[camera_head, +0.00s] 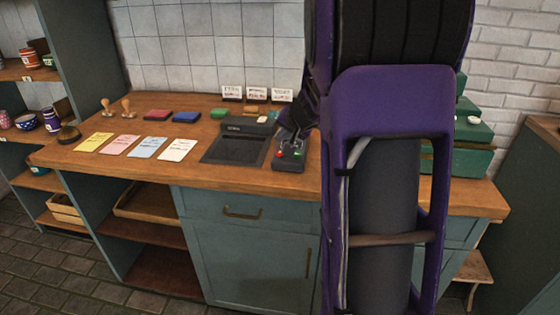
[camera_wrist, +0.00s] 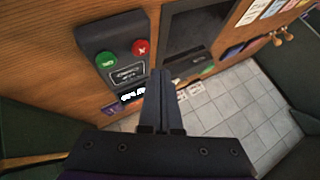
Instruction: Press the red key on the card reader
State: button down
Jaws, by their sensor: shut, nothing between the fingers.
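The card reader (camera_head: 289,165) is a dark box on the wooden counter, with a red key (camera_head: 279,155) and a green key (camera_head: 298,154). In the wrist view the reader (camera_wrist: 121,79) shows its red key (camera_wrist: 141,47) beside the green key (camera_wrist: 106,60), with a small display panel next to them. My gripper (camera_wrist: 161,73) is shut and empty. Its tips appear just lower right of the red key in that view, apart from it in the picture; the height gap cannot be told.
A dark tray-like device (camera_head: 236,146) stands close left of the reader. Coloured paper cards (camera_head: 137,146), ink pads, stamps and a bell (camera_head: 69,133) lie farther left. Small sign cards (camera_head: 257,94) stand at the back by the tiled wall. Green boxes (camera_head: 475,130) stand at right.

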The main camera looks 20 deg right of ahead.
aim_at(281, 155)
jog(key=shift+f+b, duration=0.55)
jog(key=shift+f, duration=0.3)
jog(key=shift+f, duration=0.1)
dwell(1.4)
jog(key=shift+f, duration=0.3)
jog(key=shift+f, duration=0.5)
dwell(0.5)
jog(key=shift+r, duration=0.1)
jog(key=shift+r+p, duration=0.6)
jog(key=shift+r, duration=0.2)
jog(key=shift+r+p, duration=1.9)
jog(key=shift+r, duration=0.6)
